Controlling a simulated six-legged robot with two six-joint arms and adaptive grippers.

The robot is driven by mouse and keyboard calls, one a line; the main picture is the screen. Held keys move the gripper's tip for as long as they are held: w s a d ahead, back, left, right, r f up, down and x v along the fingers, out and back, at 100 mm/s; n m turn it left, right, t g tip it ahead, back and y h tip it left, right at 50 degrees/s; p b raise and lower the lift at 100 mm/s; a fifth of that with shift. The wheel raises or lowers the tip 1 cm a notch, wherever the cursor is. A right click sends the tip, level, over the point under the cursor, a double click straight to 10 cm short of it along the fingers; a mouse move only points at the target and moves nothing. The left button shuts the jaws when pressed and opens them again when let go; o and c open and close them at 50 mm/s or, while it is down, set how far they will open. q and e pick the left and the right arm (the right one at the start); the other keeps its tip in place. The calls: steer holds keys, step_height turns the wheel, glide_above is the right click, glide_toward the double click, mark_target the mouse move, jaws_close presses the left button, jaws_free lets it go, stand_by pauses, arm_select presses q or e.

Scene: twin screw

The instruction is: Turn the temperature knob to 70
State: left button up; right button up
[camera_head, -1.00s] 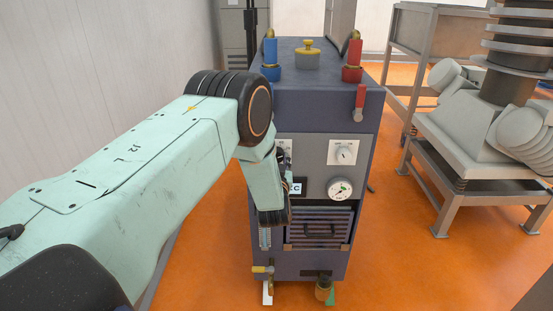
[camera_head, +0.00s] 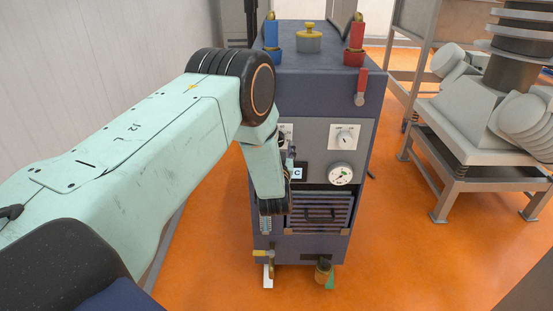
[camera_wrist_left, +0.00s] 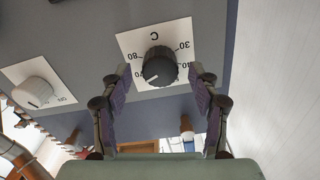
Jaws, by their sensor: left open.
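The temperature knob (camera_wrist_left: 159,66) is black and sits on a white dial plate marked C, with 80, 70, 40 and 30 readable in part. A white mark on the knob points to the lower left in the wrist view, near the 70 label. My left gripper (camera_wrist_left: 161,82) is open, with one finger on each side of the knob and visible gaps between. In the head view, the dial plate (camera_head: 287,131) is partly hidden behind my left wrist, and the gripper (camera_head: 290,158) shows only in part beside the panel. My right gripper is not in view.
A white knob (camera_head: 344,138) on its own plate and a round gauge (camera_head: 340,174) sit to the right on the blue cabinet (camera_head: 315,90). A red valve handle (camera_head: 361,86) is above them. A grey metal stand (camera_head: 455,165) is at the right, with open orange floor between.

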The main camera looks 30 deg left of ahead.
arm_select(q)
steer(key=v, duration=1)
steer(key=shift+s+d, duration=0.2)
steer(key=s+d+f+m+g+h, duration=0.1)
steer(key=s+d+f+g+h, duration=0.25)
steer(key=s+f, duration=0.4)
steer(key=s+d+f+m+g+h, duration=0.1)
steer(key=s+d+f+g+h, duration=0.25)
steer(key=s+f, duration=0.45)
steer(key=s+d+f+g, duration=0.1)
steer(key=s+g, duration=0.1)
steer(key=s, duration=0.5)
steer(key=s+d+f+m+g+h, duration=0.1)
steer(key=s+d+g, duration=0.1)
steer(key=s, duration=0.6)
steer(key=s+d+f+g+h, duration=0.1)
steer(key=s+d+f+g, duration=0.1)
steer(key=s+g, duration=0.2)
steer(key=s, duration=0.3)
steer(key=shift+s+m, duration=0.3)
